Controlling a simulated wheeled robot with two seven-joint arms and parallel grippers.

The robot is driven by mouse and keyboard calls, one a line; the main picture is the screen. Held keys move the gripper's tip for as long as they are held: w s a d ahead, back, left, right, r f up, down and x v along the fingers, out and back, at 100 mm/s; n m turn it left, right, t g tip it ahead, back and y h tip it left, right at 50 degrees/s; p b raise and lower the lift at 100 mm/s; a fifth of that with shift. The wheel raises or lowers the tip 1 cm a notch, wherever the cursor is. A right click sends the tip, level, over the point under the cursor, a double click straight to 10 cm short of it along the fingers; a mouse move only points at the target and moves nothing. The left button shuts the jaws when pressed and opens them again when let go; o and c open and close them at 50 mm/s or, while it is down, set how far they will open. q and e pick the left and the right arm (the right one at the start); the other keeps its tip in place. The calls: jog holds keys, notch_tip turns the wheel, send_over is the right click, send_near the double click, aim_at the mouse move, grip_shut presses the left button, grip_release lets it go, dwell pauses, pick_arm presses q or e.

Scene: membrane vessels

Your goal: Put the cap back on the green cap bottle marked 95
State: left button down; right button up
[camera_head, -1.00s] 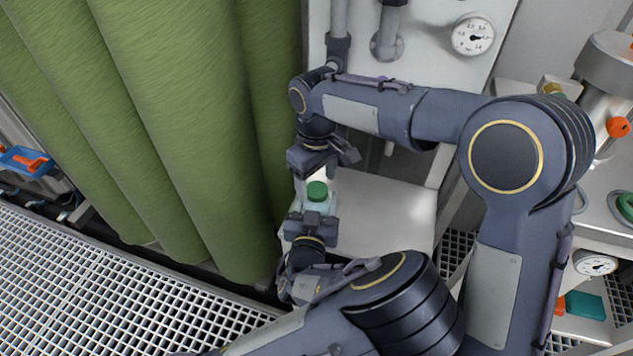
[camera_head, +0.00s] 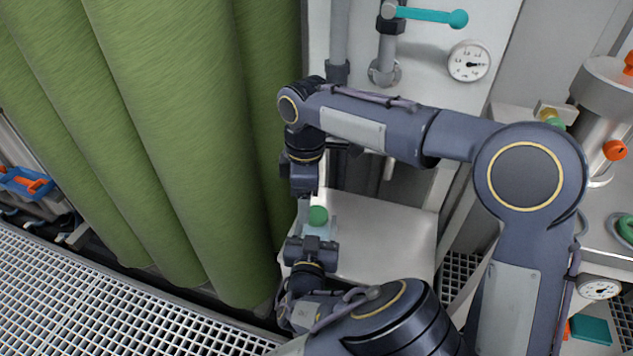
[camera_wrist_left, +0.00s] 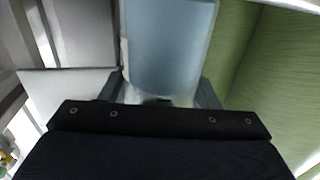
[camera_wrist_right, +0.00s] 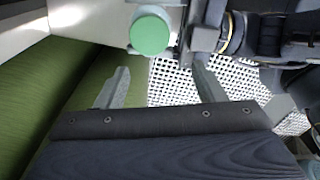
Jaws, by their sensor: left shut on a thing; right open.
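A clear, pale bottle with a green cap (camera_head: 318,215) on its top stands upright in my left gripper (camera_head: 318,238) in the head view. The left wrist view shows the bluish bottle body (camera_wrist_left: 168,45) between the left fingers (camera_wrist_left: 160,95). No marking is readable. My right gripper (camera_head: 304,187) is just above and slightly left of the cap in the head view. In the right wrist view the green cap (camera_wrist_right: 150,32) lies beyond the open, empty right fingers (camera_wrist_right: 158,85), slightly left of their middle. Whether the cap is screwed tight cannot be told.
A white surface (camera_head: 385,235) lies behind and right of the bottle. Tall green membrane cylinders (camera_head: 180,130) stand close on the left. A pipe with a teal-handled valve (camera_head: 425,14) and a gauge (camera_head: 468,62) are behind. Grating floor (camera_head: 110,300) is in front.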

aim_at(317, 213)
jog(key=r+n, duration=0.1)
jog(key=n, duration=0.6)
jog(key=d+r+n, duration=0.1)
jog(key=n, duration=0.7)
jog(key=d+r+n, duration=0.1)
jog(key=n, duration=0.7)
jog(key=shift+w+d, duration=0.2)
jog(key=shift+w, duration=0.2)
jog(key=shift+f, duration=4)
